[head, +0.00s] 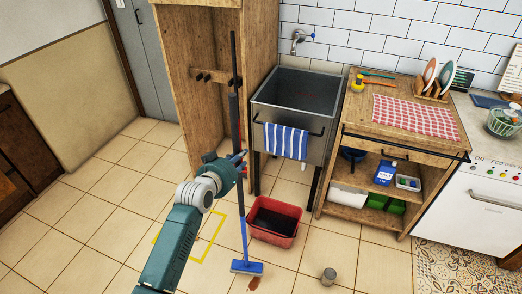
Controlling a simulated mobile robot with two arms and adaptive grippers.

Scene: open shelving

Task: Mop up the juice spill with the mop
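The mop (244,215) stands nearly upright, with a dark upper handle, a blue lower handle and a flat blue head (247,267) at floor level. A small reddish-brown juice spill (254,284) lies on the tiles just in front of the head. I cannot tell whether the head overlaps it. My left gripper (241,158) is at the mop's handle about halfway up and appears shut around it; the fingers are small and partly hidden. My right gripper is not in view.
A red bucket (290,211) stands right of the mop, below the sink (298,90). A metal can (328,275) stands on the floor right of the spill. A yellow outline (209,240) marks floor left of the mop. The left floor is clear.

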